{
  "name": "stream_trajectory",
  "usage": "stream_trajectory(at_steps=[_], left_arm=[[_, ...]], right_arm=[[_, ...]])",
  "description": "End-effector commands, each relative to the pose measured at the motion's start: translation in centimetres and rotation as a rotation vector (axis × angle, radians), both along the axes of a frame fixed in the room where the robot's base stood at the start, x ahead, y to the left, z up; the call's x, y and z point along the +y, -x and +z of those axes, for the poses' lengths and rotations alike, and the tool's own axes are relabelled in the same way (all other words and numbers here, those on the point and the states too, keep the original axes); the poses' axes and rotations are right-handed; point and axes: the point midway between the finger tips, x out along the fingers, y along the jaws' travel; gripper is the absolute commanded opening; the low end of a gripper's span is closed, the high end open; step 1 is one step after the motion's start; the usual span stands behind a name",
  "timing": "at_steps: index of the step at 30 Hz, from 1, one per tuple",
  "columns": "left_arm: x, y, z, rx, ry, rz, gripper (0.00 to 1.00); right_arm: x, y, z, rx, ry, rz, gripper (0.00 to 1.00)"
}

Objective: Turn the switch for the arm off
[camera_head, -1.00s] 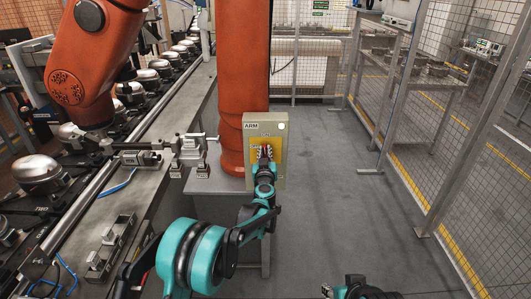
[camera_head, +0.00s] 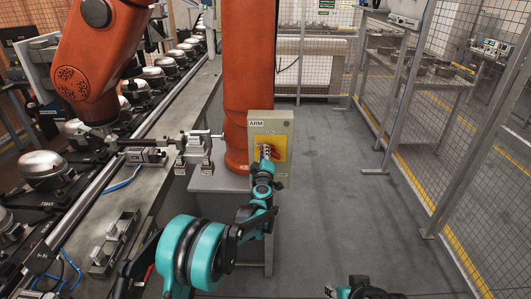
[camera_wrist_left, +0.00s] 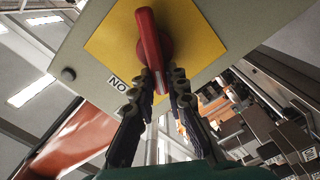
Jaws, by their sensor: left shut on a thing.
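The switch box marked ARM (camera_head: 285,128) is a beige panel with a yellow plate (camera_head: 282,142) and a red rotary switch handle (camera_head: 275,152). My left gripper (camera_head: 265,153) is at the front of the box, shut on the handle. In the left wrist view the red handle (camera_wrist_left: 149,38) runs lengthwise over the yellow plate (camera_wrist_left: 106,40), slightly tilted. Its near end lies between the dark fingertips of the left gripper (camera_wrist_left: 163,82). A label (camera_wrist_left: 118,83) reading ON upside down sits beside it. My right gripper (camera_head: 350,290) shows only partly at the bottom edge.
An orange robot column (camera_head: 248,70) stands right behind the box. A conveyor bench with round metal compressors (camera_head: 42,168) runs along the left. The grey floor (camera_head: 345,200) to the right is clear up to the mesh fence (camera_head: 455,130).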

Motion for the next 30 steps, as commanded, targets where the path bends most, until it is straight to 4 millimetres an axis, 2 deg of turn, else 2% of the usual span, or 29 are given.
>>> stream_trajectory(at_steps=[15, 30], left_arm=[[0.4, 0.0, -1.2, 0.000, 0.417, 0.001, 0.00], [0.4, 0.0, -1.5, 0.000, 0.560, 0.001, 0.00]], right_arm=[[0.0, 0.0, -0.6, 0.000, 0.000, 0.000, 0.40], [0.0, 0.0, -0.8, 0.000, 0.000, 0.000, 0.40]])
